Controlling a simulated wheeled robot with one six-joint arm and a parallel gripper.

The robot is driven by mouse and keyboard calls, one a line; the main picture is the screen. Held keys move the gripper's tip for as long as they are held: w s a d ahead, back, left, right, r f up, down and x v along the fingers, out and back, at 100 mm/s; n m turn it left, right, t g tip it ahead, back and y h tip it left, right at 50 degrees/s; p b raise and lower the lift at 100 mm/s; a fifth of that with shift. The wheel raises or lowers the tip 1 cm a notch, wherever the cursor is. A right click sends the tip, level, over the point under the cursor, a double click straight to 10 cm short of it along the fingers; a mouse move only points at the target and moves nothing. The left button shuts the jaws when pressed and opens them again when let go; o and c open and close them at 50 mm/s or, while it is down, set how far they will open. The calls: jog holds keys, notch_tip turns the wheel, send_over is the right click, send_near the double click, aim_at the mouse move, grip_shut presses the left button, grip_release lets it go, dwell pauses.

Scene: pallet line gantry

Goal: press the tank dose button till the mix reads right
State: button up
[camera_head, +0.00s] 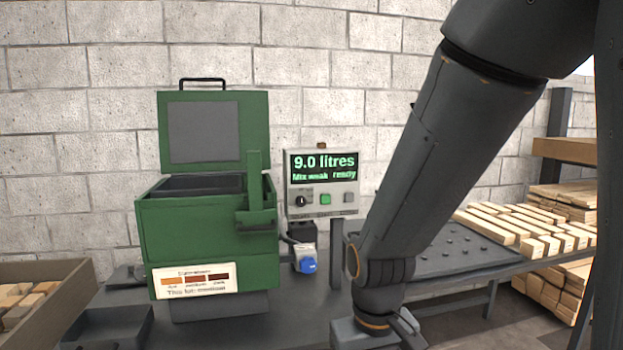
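A green tank (208,235) with its lid (250,120) raised stands on the dark bench. The control box (321,180) beside it has a lit display (322,166) reading "9.0 litres" and "Mix weak ready". Below the display are a black knob (301,200), a green button (325,199) and a grey button (348,198); I cannot read which is the dose button. A label (194,281) on the tank shows three colour swatches and seems to read "This lot: medium". My gripper (400,338) is low, right of the control box and apart from it; its fingertips are cut off.
A blue-and-white plug-like fitting (305,260) sits beside the tank. A wooden bin of blocks (40,300) is at lower left. Stacked timber (535,225) and a dark perforated table (445,250) are at right, partly behind my arm.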

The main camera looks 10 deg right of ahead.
grip_shut()
dwell(1.6)
